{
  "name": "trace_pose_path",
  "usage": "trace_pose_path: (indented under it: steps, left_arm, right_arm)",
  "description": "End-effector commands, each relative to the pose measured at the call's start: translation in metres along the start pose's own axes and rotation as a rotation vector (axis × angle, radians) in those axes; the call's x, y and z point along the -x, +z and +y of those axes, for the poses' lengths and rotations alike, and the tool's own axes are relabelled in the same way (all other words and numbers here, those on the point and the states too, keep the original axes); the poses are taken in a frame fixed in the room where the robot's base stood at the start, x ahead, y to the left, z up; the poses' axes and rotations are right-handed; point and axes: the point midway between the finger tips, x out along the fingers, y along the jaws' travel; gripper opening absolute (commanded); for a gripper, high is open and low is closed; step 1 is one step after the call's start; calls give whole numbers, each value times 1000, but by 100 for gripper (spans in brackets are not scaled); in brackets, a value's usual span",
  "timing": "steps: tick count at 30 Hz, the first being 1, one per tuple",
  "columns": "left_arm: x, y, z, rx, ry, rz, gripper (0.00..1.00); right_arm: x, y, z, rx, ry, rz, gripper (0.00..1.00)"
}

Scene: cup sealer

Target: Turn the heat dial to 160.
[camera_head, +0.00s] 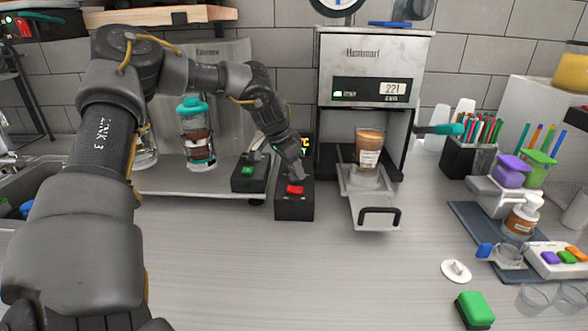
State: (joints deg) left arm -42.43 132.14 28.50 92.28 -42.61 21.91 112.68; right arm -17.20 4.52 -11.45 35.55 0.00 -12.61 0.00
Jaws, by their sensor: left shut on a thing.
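The heat dial cannot be made out; it seems to be hidden behind my left gripper. My left gripper (291,168) reaches down from the left onto a black control box (294,208) with a red button, beside the sealer. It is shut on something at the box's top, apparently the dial. Part of a yellow readout (305,145) shows just behind the gripper, and its number cannot be read. The cup sealer (372,65) stands to the right with a display (392,88) that seems to read 221. My right gripper is not in view.
A filled cup (368,150) sits in the sealer's pulled-out tray (375,213). A black box with a green button (248,171) stands left of the gripper. Pens, bottles and a green sponge (475,310) are at the right. The front counter is mostly clear.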

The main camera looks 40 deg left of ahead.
Motion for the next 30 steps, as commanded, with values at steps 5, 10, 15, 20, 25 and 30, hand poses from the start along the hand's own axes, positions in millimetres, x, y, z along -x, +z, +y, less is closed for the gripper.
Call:
trace_pose_path:
  steps: [5, 10, 15, 20, 25, 30]
  left_arm:
    - [-3, 1, -1, -102, 42, 1, 15]
    - [-2, 0, -1, -223, 91, 1, 15]
    - [-1, 0, -2, -333, 138, 0, 15]
    - [-1, 0, -2, -416, 173, -1, 15]
    - [-1, 0, -2, -473, 196, -1, 15]
    - [-1, 0, -2, -500, 208, -1, 15]
  right_arm:
    - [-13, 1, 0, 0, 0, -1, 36]
    - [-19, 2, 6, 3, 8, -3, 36]
    - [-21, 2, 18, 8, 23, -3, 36]
    - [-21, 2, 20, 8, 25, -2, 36]
    - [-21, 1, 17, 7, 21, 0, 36]
    - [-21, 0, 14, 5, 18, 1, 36]
